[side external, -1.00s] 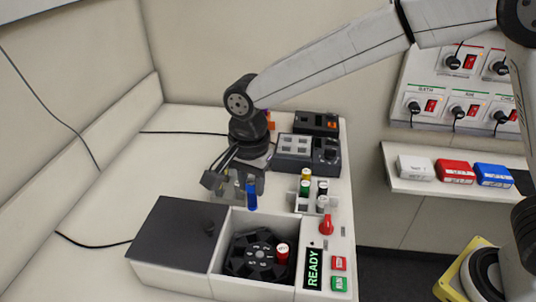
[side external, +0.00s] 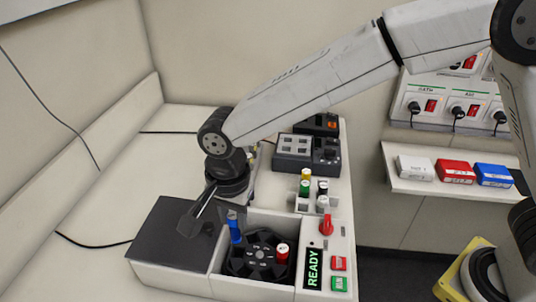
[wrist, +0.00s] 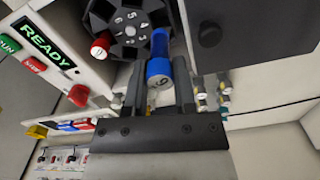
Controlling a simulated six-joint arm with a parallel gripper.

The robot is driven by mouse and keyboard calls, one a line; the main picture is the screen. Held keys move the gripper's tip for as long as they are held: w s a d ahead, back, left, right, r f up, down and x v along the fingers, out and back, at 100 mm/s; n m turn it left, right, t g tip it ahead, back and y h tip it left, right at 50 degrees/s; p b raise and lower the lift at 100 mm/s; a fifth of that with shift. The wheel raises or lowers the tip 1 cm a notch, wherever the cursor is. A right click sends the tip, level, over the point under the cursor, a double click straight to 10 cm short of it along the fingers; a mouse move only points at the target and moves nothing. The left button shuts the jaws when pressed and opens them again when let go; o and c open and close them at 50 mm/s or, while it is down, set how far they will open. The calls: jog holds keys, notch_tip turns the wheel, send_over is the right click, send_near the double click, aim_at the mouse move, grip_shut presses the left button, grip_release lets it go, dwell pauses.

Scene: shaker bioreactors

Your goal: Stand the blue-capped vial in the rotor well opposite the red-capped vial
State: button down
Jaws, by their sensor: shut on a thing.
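The blue-capped vial (side external: 234,228) has a blue body and hangs cap up, slightly tilted, at the upper-left edge of the dark rotor (side external: 262,268). My gripper (wrist: 159,78) is shut on its blue cap (wrist: 158,69), one finger on each side. The vial's lower end (wrist: 160,42) overlaps the rotor's edge in the wrist view; I cannot tell whether it is in a well. The red-capped vial (side external: 282,252) stands in a well on the rotor's right side, and shows left of the numbered hub in the wrist view (wrist: 101,46). The arm hides part of the gripper in the side view.
The rotor sits in an open white housing with a dark lid (side external: 165,240) at left. A panel with a READY display (side external: 313,268), red knob (side external: 326,225) and buttons is at right. A rack of capped vials (side external: 306,204) and a dark device (side external: 306,152) stand behind.

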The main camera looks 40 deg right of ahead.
aim_at(233, 229)
jog(key=shift+f, duration=1.9)
jog(key=shift+f, duration=2)
dwell(1.0)
jog(key=shift+c, duration=1.8)
grip_release()
jog(key=shift+w+a+r, duration=0.1)
jog(key=shift+r, duration=0.1)
jog(key=shift+r, duration=3.3)
